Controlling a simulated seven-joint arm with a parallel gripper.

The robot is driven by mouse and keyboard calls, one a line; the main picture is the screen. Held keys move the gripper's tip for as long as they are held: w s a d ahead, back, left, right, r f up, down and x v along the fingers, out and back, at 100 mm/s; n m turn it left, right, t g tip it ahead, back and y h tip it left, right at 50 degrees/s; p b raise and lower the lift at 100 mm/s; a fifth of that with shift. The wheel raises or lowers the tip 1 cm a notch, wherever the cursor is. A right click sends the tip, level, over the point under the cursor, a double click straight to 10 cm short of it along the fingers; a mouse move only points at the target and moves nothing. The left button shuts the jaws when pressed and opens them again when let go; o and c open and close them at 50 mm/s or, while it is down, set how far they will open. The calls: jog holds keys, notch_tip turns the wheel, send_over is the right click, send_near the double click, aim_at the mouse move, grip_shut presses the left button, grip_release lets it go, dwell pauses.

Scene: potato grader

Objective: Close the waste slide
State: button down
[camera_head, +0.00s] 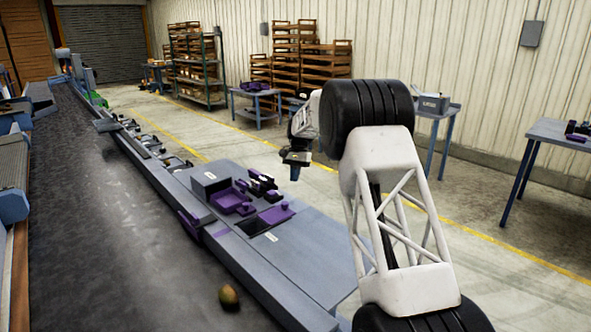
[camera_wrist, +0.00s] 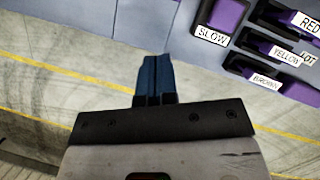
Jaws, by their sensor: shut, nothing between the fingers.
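In the head view a purple sliding plate (camera_head: 276,213) lies on the grey panel, beside a dark rectangular opening (camera_head: 253,226). It looks like the waste slide standing open, but the label by it is too small to read. My gripper (camera_head: 294,175) points down in the air to the right of the panel, apart from the purple parts. In the wrist view its dark blue fingers (camera_wrist: 156,75) are together with nothing between them. The wrist view does not show the slide for certain.
Purple controls labelled SLOW (camera_wrist: 212,36), YELLOW (camera_wrist: 286,56) and BROWN (camera_wrist: 266,80) fill the wrist view's upper right. A potato (camera_head: 229,297) lies on the dark belt (camera_head: 120,230). The panel's near part is clear.

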aim_at(267, 217)
jog(key=x, duration=0.5)
jog(key=shift+s+f, duration=0.1)
jog(key=s, duration=0.1)
jog(key=s+a, duration=0.1)
jog(key=shift+s, duration=0.35)
jog(key=shift+s+a, duration=0.15)
jog(key=shift+s, duration=0.3)
jog(key=s+a, duration=0.6)
jog(key=s, duration=0.1)
jog(key=shift+a, duration=0.4)
jog(key=shift+w, duration=0.1)
